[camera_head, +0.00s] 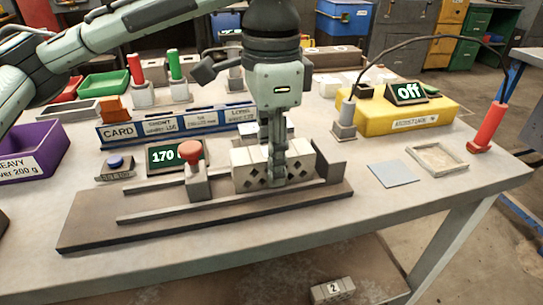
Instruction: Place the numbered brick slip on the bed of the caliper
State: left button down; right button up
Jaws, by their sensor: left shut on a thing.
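My left gripper (278,178) points straight down at the caliper and is shut on a pale hollow brick (243,168) with diamond-shaped holes in its near side. The brick is at the bed of the caliper (140,225), between the red-knobbed slide (197,183) and the grey end stop (329,163). The fingers cover part of its near face, and I see no number on it. I cannot tell whether it touches the bed or the stop. A brick marked 2 (333,290) lies low down, below the table's front edge. My right gripper is not in view.
A display reading 170 (163,156) stands behind the caliper. A labelled blue rack (160,131) is farther back. A purple bin (35,153) is at left. A yellow moisture unit (400,121) with a cabled red probe (489,127) is at right, near a small empty tray (448,167).

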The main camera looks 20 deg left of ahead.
pick_arm(q)
jog(key=c, duration=1.5)
grip_release()
jog(key=shift+f, duration=0.15)
jog(key=o, duration=0.4)
jog(key=shift+o, duration=0.2)
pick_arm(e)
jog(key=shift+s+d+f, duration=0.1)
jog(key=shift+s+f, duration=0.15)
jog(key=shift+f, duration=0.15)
pick_arm(q)
notch_tip(320, 180, up, 3)
jog(key=shift+f, duration=0.2)
notch_tip(320, 180, up, 10)
jog(key=p, duration=0.1)
jog(key=shift+f, duration=0.15)
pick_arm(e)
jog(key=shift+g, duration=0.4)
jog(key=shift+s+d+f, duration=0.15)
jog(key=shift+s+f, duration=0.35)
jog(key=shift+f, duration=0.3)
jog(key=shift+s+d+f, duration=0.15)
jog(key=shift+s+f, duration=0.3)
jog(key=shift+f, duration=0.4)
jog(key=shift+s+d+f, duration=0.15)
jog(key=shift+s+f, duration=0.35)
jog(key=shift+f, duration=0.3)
